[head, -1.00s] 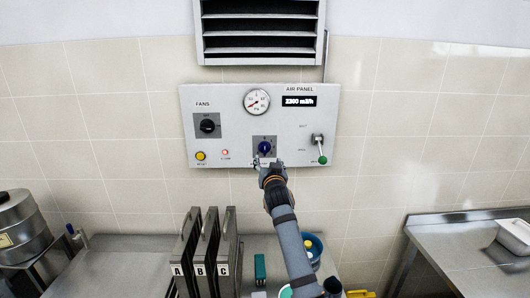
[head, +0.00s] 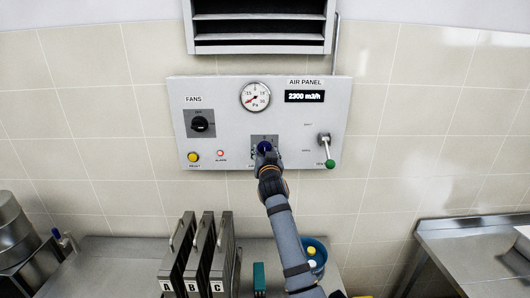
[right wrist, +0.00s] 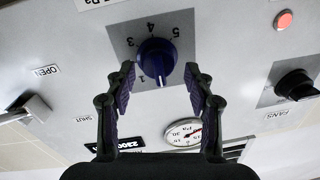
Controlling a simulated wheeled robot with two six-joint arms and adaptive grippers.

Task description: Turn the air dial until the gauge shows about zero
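The air dial (head: 264,146) is a dark blue knob on a grey plate, low on the wall panel. It also shows in the right wrist view (right wrist: 157,58), with the figures 1 to 5 around it, upside down. The round gauge (head: 255,96) sits above it; its red needle points to the lower left. The gauge also shows in the right wrist view (right wrist: 185,133). My right gripper (head: 265,152) is at the dial. In the right wrist view its fingers (right wrist: 159,72) are open, one on each side of the knob, with gaps showing. My left gripper is out of view.
The air panel (head: 225,155) also carries a fans switch (head: 200,124), a yellow button (head: 193,157), a red lamp (head: 220,154), a green-tipped lever (head: 328,150) and a display (head: 304,96) reading 2300 m3/h. Lettered filters (head: 200,255) stand below on the counter.

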